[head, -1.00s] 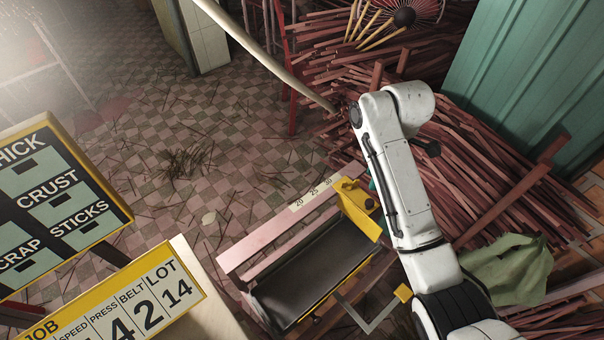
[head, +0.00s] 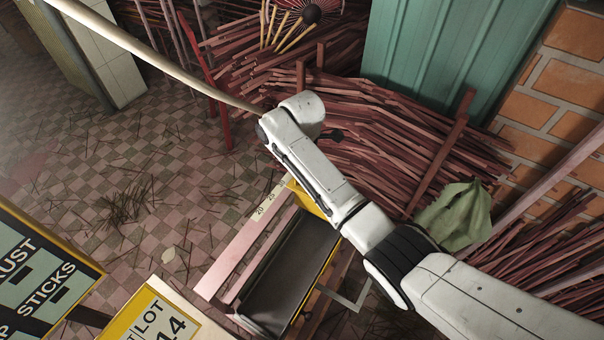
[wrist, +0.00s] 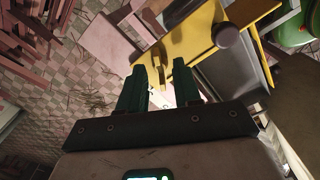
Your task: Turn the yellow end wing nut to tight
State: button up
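The machine has a yellow end (head: 308,203), partly covered by my arm in the head view. In the wrist view the yellow end (wrist: 192,38) is beyond my fingertips, with a dark round knob (wrist: 227,36) on its right side. A slim yellow piece shows close ahead of the gap between my fingertips; I cannot tell whether it is the wing nut. My gripper (wrist: 161,68) has two dark green fingers, spread apart with nothing clearly held. I cannot tell whether either finger touches the machine. In the head view my arm hides the gripper.
The machine's dark belt trough (head: 290,272) runs towards the front beside a pink scale board (head: 240,245). Stacks of reddish sticks (head: 390,160) fill the back right. Signboards (head: 35,270) stand front left. The checkered floor (head: 120,150) is fairly open.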

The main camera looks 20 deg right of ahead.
jog(key=shift+f, duration=0.4)
jog(key=shift+c, duration=0.2)
grip_shut()
